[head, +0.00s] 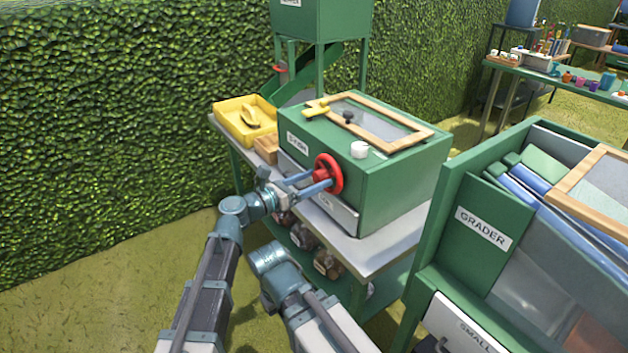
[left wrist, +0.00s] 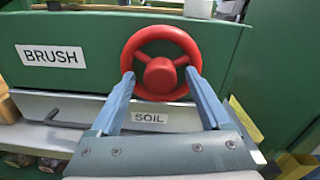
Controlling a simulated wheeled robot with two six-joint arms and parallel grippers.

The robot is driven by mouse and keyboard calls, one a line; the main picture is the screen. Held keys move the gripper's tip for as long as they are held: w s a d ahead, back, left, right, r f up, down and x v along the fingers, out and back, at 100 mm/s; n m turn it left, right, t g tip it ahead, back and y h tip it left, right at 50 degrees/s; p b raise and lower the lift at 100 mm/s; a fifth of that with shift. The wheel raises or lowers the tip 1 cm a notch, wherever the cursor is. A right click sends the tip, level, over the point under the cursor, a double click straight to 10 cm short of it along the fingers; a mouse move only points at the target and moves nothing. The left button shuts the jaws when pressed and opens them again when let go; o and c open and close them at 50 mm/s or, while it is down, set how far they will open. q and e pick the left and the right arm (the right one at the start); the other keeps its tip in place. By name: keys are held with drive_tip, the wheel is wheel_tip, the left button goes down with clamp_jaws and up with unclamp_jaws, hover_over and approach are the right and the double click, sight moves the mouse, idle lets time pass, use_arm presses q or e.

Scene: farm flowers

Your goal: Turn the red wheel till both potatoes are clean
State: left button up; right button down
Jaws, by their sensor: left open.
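The red wheel (head: 334,166) is on the front of the green box labelled BRUSH (left wrist: 54,55). It also shows large in the left wrist view (left wrist: 161,47), above the drawer labelled SOIL (left wrist: 150,118). My left gripper (head: 318,181) is open at the wheel, with one blue finger on each side of the lower rim and the hub between the tips (left wrist: 160,74). I cannot tell whether the fingers touch the rim. The potatoes cannot be made out; the box's wood-framed window (head: 372,120) shows only grey. My right gripper is not in view.
A yellow tray (head: 231,128) stands left of the box on the grey table (head: 375,256). A white cup (head: 359,150) is on the box top. The green grader (head: 450,195) stands close on the right. A hedge (head: 110,110) runs along the left and back.

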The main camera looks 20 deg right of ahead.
use_arm(q)
drive_tip(key=shift+d, duration=0.1)
clamp_jaws()
idle(0.5)
